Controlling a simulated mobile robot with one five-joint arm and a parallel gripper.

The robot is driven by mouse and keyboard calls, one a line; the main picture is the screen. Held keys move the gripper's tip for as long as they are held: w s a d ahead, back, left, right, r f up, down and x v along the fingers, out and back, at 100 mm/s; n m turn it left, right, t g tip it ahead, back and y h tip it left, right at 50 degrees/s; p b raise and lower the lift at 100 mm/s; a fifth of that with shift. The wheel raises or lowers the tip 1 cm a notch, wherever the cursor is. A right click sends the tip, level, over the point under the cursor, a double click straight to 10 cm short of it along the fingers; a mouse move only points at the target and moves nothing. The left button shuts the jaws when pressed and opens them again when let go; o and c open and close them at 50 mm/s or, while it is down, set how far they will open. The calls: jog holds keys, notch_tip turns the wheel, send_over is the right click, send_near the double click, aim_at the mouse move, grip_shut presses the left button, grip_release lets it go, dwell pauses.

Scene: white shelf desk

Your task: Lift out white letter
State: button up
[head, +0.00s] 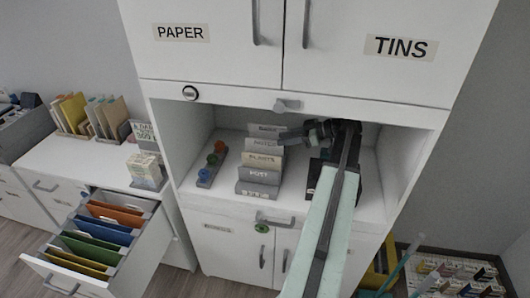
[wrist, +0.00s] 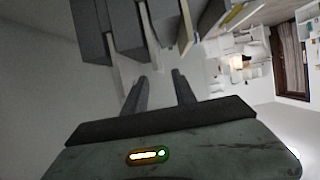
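A grey letter rack (head: 258,174) with several labelled, stepped sections stands on the alcove floor; its labels are partly readable, one as "POST". In the wrist view its dark grey dividers (wrist: 128,28) hang from the top edge, with thin pale sheets between them. One pale sheet (wrist: 150,25) may be the white letter, but I cannot tell for sure. My gripper (head: 288,137) reaches in from the right near the rack's back sections. In the wrist view my gripper (wrist: 160,82) is open, with its two fingers apart and nothing clearly between them, just short of the dividers.
The alcove's side walls and the shelf above bound my arm. A holder with blue, green and orange round items (head: 212,163) stands left of the rack. A dark object (head: 318,172) is partly hidden behind my arm. An open drawer of coloured folders (head: 98,236) juts out at lower left.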

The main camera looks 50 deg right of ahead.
aim_at(264, 149)
jog(key=shift+x, duration=0.9)
jog(key=b+x, duration=0.2)
jog(key=x, duration=0.3)
jog(key=shift+w+r, duration=0.15)
grip_shut()
